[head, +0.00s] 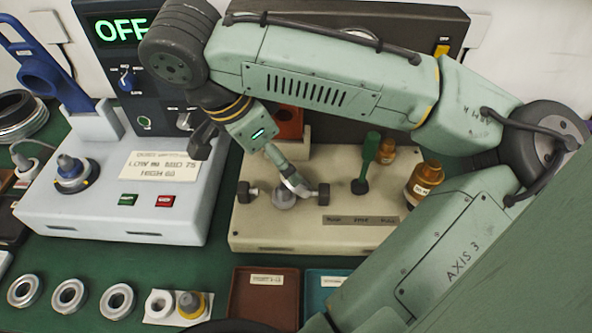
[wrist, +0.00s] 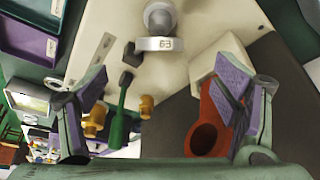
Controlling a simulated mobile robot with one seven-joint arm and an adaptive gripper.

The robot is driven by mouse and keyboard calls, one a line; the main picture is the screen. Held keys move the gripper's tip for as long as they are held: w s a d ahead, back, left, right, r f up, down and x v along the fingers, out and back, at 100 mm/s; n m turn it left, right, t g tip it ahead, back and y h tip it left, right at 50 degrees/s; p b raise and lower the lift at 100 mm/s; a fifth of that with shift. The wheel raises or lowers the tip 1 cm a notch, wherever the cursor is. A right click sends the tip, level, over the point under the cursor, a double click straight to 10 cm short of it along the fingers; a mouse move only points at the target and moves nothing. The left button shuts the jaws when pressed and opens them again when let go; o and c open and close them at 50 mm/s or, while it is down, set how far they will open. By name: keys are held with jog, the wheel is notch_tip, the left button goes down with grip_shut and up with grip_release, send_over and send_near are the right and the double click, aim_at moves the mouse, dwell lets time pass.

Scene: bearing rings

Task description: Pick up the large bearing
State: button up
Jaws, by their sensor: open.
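My gripper (wrist: 164,86) is open and empty, its purple-padded fingers spread wide in the wrist view. A pale metal ring marked 63 (wrist: 155,44) sits at a grey rounded post (wrist: 159,17) on the beige bench unit, ahead of the fingers and apart from them. In the head view, my gripper (head: 277,161) is tilted down over this unit, partly covering the ring area beside the grey post (head: 284,200). Three steel bearing rings lie in a row at the front left: left (head: 12,291), middle (head: 57,297) and right (head: 105,302). I cannot tell which is the large one.
A grey machine (head: 110,215) showing OFF stands left. A brown tray (head: 263,305) and a teal tray (head: 318,285) lie in front.

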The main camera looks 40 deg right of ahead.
jog(key=b+x, duration=0.9)
jog(key=x, duration=0.2)
jog(key=shift+a, duration=0.15)
jog(key=shift+r, duration=0.1)
jog(key=c, duration=1.7)
jog(key=shift+r, duration=0.1)
